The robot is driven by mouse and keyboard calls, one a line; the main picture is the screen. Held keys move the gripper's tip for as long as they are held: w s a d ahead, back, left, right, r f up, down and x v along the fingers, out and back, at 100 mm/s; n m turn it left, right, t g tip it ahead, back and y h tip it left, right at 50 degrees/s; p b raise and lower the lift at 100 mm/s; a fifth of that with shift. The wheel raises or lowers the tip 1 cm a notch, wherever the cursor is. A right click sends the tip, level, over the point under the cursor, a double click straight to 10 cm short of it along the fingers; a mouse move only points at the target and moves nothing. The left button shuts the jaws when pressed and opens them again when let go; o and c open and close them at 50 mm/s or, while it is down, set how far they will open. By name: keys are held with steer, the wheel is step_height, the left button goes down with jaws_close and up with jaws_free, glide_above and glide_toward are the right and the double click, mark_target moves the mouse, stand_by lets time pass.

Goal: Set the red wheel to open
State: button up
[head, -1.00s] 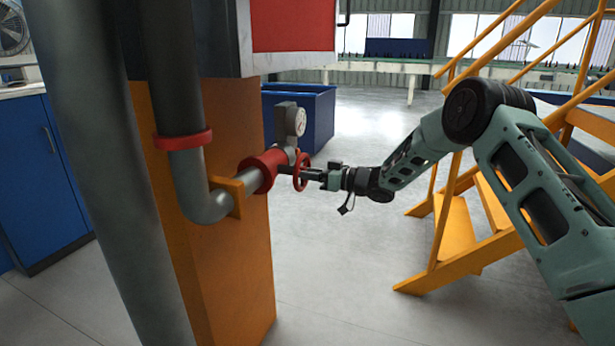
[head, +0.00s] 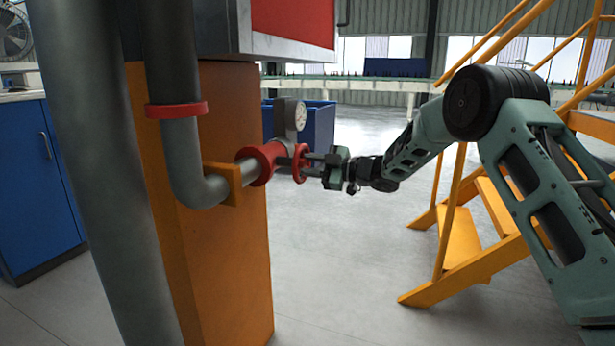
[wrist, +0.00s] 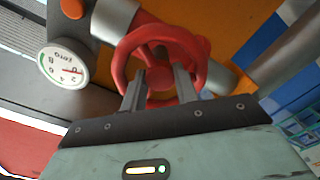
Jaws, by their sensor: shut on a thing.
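The red wheel (head: 300,163) sits on the end of a red valve body (head: 263,163) on the grey pipe, in front of the orange column. In the wrist view the red wheel (wrist: 160,60) shows as a ring with spokes. My gripper (head: 312,161) reaches it from the right. In the wrist view its two fingers (wrist: 158,88) extend into the wheel's lower part, one on each side of its middle. The gripper is shut on the wheel. The exact finger contact is partly hidden by the wheel's rim.
A round gauge (head: 299,115) stands just above the valve; its white dial (wrist: 64,66) shows in the wrist view. A thick grey pipe (head: 100,150) and the orange column (head: 225,270) stand left. Yellow stairs (head: 462,230) are right. The floor between is clear.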

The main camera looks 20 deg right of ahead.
steer(key=n+b, duration=0.3)
steer(key=b, duration=0.1)
steer(key=n+b, duration=0.2)
steer(key=shift+f+n, duration=0.3)
steer(key=shift+f, duration=0.05)
steer(key=n+b, duration=0.4)
steer(key=shift+r+n+b, duration=0.15)
steer(key=shift+n+b, duration=0.65)
steer(key=shift+b, duration=0.25)
steer(key=shift+r, duration=0.1)
steer(key=o, duration=0.7)
steer(key=p+v, duration=0.1)
steer(key=v, duration=1.6)
steer(key=shift+s+d+p, duration=0.15)
steer(key=shift+p, duration=0.2)
steer(key=shift+r, duration=0.1)
